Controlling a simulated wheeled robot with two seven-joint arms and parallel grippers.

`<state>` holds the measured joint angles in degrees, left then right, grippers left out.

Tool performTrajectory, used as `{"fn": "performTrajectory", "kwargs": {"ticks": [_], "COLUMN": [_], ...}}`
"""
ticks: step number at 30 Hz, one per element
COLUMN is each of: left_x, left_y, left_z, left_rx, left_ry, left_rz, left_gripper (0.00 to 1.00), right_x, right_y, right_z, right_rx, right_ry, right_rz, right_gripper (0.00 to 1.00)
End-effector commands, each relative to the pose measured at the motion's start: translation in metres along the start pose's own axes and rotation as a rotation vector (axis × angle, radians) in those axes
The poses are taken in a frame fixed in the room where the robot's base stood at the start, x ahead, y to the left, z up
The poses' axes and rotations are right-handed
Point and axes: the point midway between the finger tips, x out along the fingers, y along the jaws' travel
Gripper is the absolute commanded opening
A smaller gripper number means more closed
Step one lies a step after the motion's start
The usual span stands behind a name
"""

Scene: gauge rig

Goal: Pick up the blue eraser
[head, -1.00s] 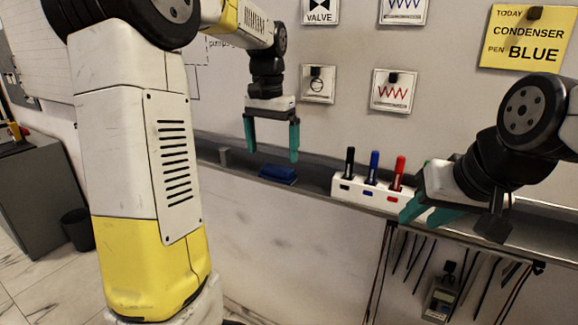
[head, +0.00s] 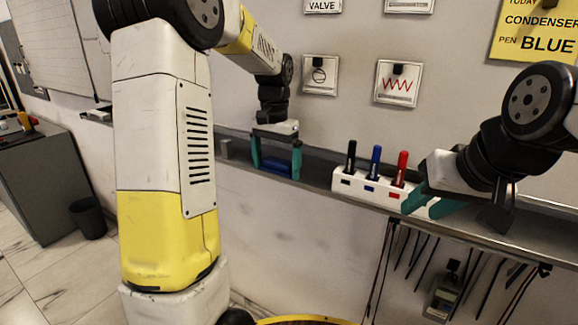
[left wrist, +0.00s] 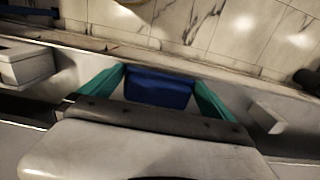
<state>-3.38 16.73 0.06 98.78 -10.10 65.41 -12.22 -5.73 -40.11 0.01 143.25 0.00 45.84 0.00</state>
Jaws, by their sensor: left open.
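The blue eraser (head: 275,166) lies on the grey ledge below the wall. My left gripper (head: 277,172) is open and lowered over it, with one teal finger on each side. In the left wrist view the eraser (left wrist: 158,88) sits between the two teal fingertips of the left gripper (left wrist: 160,92); a narrow gap shows at least near its lower left side. Whether either finger touches it I cannot tell.
A white holder (head: 345,186) with a black, a blue and a red pen stands on the ledge (head: 318,176) right of the eraser. A small grey block (head: 225,149) stands to the left. Signs hang on the wall, and cables and a meter (head: 440,300) hang below the ledge.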

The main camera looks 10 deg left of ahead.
Motion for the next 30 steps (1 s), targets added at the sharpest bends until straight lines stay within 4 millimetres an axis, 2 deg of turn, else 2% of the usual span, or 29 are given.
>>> {"fn": "performTrajectory", "kwargs": {"ticks": [2,3,9,10,20,30], "left_x": [0.0,0.0,-0.001,-0.001,-0.004,-0.039], "left_y": [0.0,0.0,0.0,0.0,0.0,0.001], "left_z": [0.0,0.0,0.0,0.0,-0.001,0.003], "left_rx": [0.0,0.0,0.0,0.0,0.0,0.0], "left_ry": [0.0,0.0,0.001,0.001,0.002,0.003], "left_rz": [0.0,0.0,0.0,0.0,0.0,0.0], "left_gripper": [1.0,0.96,0.57,0.53,0.53,0.53], "right_x": [0.0,0.0,0.0,0.0,0.0,0.0], "right_y": [0.0,0.0,0.0,0.0,0.0,0.0], "right_z": [0.0,0.0,0.0,0.0,0.0,0.0], "right_rx": [0.0,0.0,0.0,0.0,0.0,0.0], "right_ry": [0.0,0.0,0.0,0.0,0.0,0.0], "right_rz": [0.0,0.0,0.0,0.0,0.0,0.0], "right_gripper": [0.36,0.36,0.36,0.36,0.36,0.36]}}
